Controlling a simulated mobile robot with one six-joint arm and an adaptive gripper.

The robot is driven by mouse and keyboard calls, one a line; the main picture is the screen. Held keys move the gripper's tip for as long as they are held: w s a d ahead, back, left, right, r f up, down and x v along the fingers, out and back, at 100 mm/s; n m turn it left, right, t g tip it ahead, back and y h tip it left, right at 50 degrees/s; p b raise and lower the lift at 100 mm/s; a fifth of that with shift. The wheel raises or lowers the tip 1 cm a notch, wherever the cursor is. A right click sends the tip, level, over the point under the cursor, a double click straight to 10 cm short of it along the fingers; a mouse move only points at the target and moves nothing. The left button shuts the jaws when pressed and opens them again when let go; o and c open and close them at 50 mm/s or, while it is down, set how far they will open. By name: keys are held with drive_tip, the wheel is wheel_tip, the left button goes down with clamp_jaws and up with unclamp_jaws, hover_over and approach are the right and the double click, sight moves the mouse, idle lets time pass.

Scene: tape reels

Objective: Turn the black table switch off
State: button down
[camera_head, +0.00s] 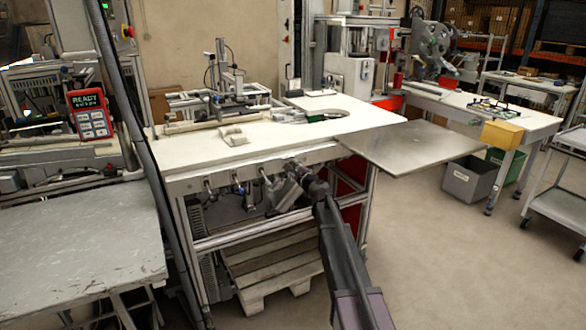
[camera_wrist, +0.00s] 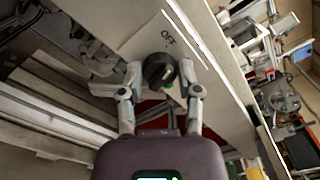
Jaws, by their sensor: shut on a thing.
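The black table switch (camera_wrist: 158,68) is a round dark knob with a small green mark, on the front panel (camera_wrist: 150,32) of the white table. The letters "OFF" are printed on the panel beside it. In the wrist view my gripper (camera_wrist: 160,78) has one finger on each side of the knob and is shut on it. In the head view my gripper (camera_head: 283,183) is at the table's front face, below the edge of the white top (camera_head: 290,128). The switch is hidden behind it there.
A metal sheet (camera_head: 415,147) juts out from the table's right side. A wooden pallet (camera_head: 270,275) lies under the table. A grey worktable (camera_head: 75,240) stands at the left.

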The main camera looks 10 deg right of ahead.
drive_tip(key=shift+w+n, duration=0.1)
drive_tip(key=shift+n, duration=1.5)
drive_tip(key=shift+c, duration=1.5)
unclamp_jaws()
drive_tip(key=v, duration=1.2)
drive_tip(key=shift+a, duration=0.1)
